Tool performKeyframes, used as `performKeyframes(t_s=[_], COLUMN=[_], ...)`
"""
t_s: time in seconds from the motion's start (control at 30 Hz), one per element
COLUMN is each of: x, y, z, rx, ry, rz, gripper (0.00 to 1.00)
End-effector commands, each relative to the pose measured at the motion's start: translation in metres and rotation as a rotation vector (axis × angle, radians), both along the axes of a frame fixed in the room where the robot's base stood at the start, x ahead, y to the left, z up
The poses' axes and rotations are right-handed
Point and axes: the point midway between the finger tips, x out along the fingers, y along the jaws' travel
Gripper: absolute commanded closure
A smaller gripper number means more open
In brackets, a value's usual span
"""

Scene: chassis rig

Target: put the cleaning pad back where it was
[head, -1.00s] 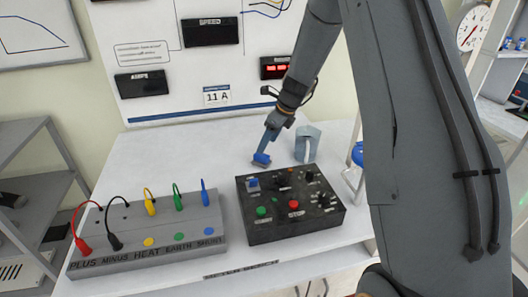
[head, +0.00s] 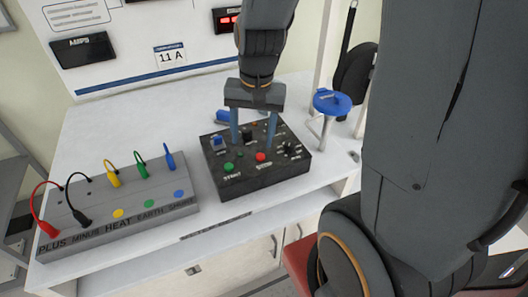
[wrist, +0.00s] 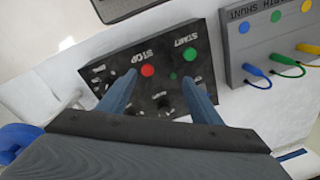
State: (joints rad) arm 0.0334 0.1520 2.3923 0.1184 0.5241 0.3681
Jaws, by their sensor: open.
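A small blue block that looks like the cleaning pad (head: 222,116) lies on the white table, just behind the black control box (head: 245,185), in the head view. It is partly hidden by the box and my finger, and I cannot make it out in the wrist view. My gripper (head: 253,142) is open and empty, its two blue fingers pointing down over the control box. In the wrist view my gripper (wrist: 159,84) has its fingers spread across the box's face, near the green and red buttons. I cannot tell whether the fingertips touch the box.
A grey terminal block (head: 120,212) with coloured plugs and cables stands left of the box. A blue round-topped stand (head: 332,102) is at the right. The white table (head: 125,125) is clear at the back left.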

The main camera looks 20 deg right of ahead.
Motion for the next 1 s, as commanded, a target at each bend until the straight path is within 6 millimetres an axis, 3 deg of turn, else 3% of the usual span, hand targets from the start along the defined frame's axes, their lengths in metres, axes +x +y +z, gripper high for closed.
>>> performKeyframes(t_s=[0.03,0.1,0.3,1.0], x=[-0.021,-0.043,-0.072,-0.073], y=[0.001,0.001,-0.001,-0.001], z=[0.000,-0.001,-0.004,-0.004], rx=[-0.023,-0.051,-0.086,-0.087], ry=[0.001,0.006,0.013,0.013], rz=[0.126,0.279,0.494,0.505], gripper=[0.41,0.41,0.41,0.41])
